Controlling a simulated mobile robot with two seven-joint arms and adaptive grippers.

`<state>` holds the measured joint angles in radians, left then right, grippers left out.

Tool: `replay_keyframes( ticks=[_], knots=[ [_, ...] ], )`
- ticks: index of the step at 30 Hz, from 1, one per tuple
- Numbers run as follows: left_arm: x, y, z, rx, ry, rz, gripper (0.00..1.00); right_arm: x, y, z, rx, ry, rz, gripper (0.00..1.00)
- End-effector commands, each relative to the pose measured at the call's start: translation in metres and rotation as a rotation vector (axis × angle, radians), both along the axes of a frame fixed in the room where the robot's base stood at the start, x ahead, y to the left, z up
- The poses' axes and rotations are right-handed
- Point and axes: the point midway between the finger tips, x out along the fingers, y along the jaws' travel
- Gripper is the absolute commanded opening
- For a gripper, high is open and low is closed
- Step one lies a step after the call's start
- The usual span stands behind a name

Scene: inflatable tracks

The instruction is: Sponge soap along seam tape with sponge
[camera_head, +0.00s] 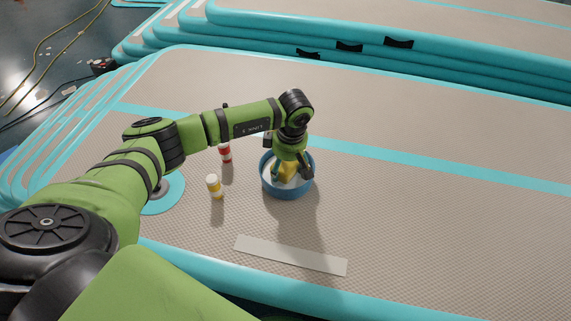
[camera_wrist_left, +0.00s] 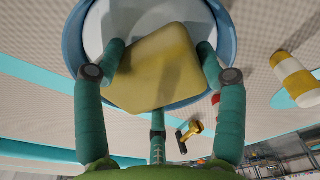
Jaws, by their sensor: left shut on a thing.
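The yellow sponge (camera_head: 286,171) is in or just above the blue bowl (camera_head: 287,192), which has a pale inside. My left gripper (camera_head: 290,168) reaches down over the bowl and is shut on the sponge. Whether the sponge touches the bowl's bottom is hidden. The pale seam tape strip (camera_head: 290,255) lies flat on the track in front of the bowl. My right gripper does not show.
A round teal valve patch (camera_head: 164,194) is partly behind my arm. Stacked inflatable tracks (camera_head: 400,60) lie at the back. The mat to the right is clear.

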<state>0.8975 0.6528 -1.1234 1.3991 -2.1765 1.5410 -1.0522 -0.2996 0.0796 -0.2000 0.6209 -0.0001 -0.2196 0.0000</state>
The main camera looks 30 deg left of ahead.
Motion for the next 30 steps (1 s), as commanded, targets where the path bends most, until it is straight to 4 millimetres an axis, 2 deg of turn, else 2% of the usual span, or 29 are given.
replay_keyframes(
  ticks=[11,30],
  knots=[
    [-0.001,0.0,0.003,0.002,0.004,-0.001,0.45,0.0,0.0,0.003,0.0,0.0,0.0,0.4],
    [0.0,0.0,0.055,0.0,0.001,-0.001,0.45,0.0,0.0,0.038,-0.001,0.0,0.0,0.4]
  ],
)
